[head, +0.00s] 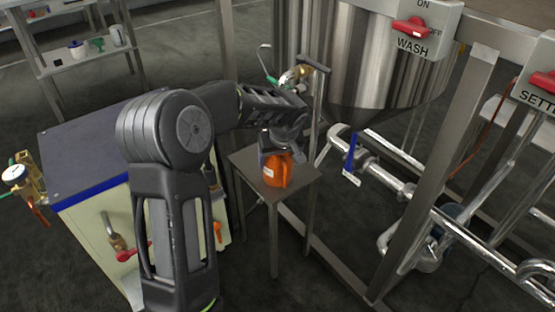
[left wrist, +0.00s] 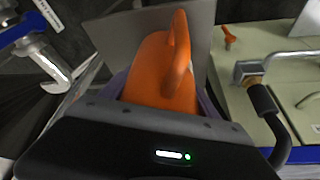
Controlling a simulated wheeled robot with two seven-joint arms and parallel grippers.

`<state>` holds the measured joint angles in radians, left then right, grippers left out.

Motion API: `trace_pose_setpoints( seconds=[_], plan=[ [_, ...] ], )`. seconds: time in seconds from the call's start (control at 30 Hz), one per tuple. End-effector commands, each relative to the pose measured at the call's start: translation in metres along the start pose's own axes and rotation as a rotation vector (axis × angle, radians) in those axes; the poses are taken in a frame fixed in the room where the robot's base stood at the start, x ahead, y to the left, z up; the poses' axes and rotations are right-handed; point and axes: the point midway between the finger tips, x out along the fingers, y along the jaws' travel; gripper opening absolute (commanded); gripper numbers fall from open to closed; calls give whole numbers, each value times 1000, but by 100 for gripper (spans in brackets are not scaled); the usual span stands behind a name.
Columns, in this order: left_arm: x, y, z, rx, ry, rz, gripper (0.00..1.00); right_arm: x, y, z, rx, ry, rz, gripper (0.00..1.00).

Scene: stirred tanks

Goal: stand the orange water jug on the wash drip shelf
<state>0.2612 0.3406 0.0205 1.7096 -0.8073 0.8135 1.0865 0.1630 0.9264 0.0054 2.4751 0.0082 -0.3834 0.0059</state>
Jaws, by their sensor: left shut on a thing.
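The orange water jug (head: 276,172) is upright at the small grey drip shelf (head: 303,185) beneath the tank marked WASH. My left gripper (head: 282,145) comes down from above and is shut on the jug's upper part. In the left wrist view the jug (left wrist: 160,72) sits between the fingers, with its handle facing up in the picture and the shelf (left wrist: 120,35) behind it. The jug's base looks to be at the shelf top; I cannot tell whether it touches. The gripper hides the jug's top. My right gripper is in neither view.
The steel WASH tank (head: 385,60) with its red switch (head: 412,27) stands behind. A blue-handled valve (head: 350,155) and pipes are right of the shelf. A dark-topped cabinet (head: 85,150) with valves is at the left. A brass tap (head: 295,75) is above the shelf.

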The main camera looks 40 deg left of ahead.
Motion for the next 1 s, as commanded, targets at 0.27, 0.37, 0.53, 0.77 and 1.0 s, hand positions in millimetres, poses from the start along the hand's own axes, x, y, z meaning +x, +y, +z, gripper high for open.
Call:
trace_pose_setpoints(
  seconds=[0.27, 0.37, 0.53, 0.77, 1.0],
  plan=[
    [0, 0, 0, 0, 0, 0, 92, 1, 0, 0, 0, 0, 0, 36],
    [0, 0, 0, 0, 0, 0, 92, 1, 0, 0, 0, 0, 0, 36],
    [0, 0, 0, 0, 0, 0, 92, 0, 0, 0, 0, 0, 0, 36],
    [-18, 1, -2, 0, 1, 1, 92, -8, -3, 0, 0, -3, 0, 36],
    [-67, 1, -3, 1, 3, 3, 92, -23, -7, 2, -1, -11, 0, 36]
  ],
)
